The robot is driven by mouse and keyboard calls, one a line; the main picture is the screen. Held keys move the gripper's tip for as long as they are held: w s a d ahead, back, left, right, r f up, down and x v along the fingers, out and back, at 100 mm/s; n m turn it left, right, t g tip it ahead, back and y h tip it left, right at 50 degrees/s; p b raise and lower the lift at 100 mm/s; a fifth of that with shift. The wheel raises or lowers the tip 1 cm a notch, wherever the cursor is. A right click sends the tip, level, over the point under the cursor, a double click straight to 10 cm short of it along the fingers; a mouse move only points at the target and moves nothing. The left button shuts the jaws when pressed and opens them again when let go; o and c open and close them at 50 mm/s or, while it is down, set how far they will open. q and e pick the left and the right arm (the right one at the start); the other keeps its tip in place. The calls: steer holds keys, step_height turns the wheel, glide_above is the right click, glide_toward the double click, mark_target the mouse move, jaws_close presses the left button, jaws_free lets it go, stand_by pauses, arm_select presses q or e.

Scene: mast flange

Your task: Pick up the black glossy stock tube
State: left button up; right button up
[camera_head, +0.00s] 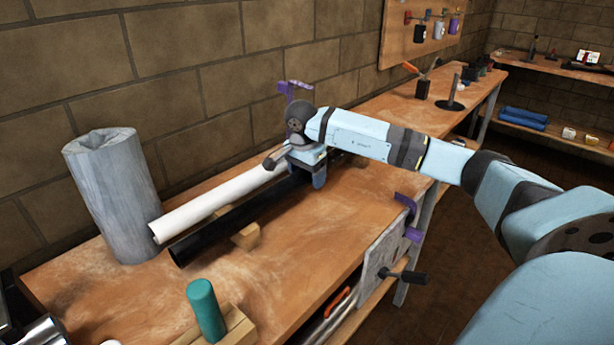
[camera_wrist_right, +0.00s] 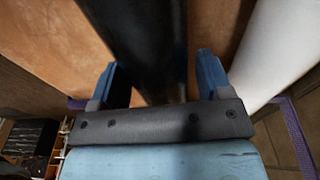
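The black glossy stock tube (camera_head: 222,231) lies lengthwise on the wooden bench, beside the white tube and nearer the bench's front edge. My right gripper (camera_head: 318,176) is over the far part of the black tube and hides some of it. In the right wrist view, the black tube (camera_wrist_right: 145,45) runs between the two blue fingers of the right gripper (camera_wrist_right: 158,82). The fingers are apart, with a gap visible on each side of the tube.
A white tube (camera_head: 205,203) lies close beside the black one. Wooden blocks (camera_head: 246,236) sit by the tubes. A grey cylinder (camera_head: 112,195) stands at the left, and a green cylinder (camera_head: 206,310) stands in front. A vise (camera_head: 395,250) is on the bench's front edge.

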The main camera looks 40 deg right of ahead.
steer(key=c, duration=1.1)
